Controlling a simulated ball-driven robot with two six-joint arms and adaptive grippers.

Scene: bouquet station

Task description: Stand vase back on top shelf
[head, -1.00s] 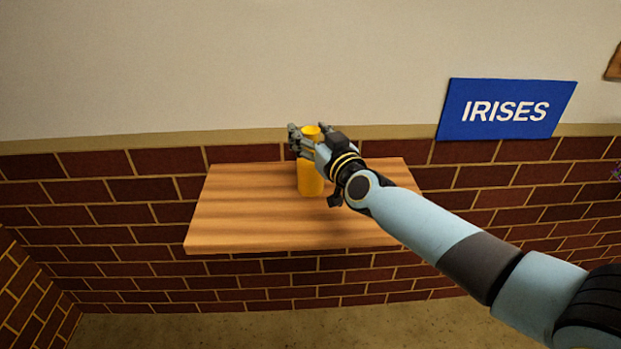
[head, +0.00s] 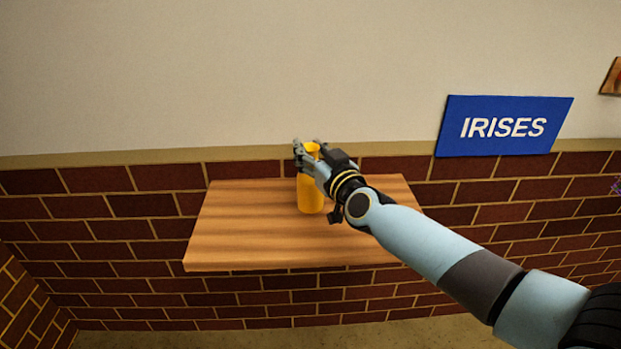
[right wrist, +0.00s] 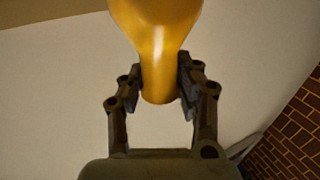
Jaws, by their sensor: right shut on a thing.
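The yellow-orange vase (head: 310,195) is upright at the wooden shelf (head: 235,232), near the middle of its width. Whether its base touches the board I cannot tell. My right gripper (head: 308,155) is shut on the vase's narrow neck, reaching in from the right. In the right wrist view the two fingers (right wrist: 162,85) close on either side of the neck of the vase (right wrist: 158,38). The gripper hides part of the vase's upper end in the head view. My left gripper is not in view.
The shelf juts from a dark red brick wall (head: 105,235) with a cream wall above. A blue sign (head: 503,126) reading IRISES hangs to the right. The shelf is bare to the left of the vase. My right arm crosses its right side.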

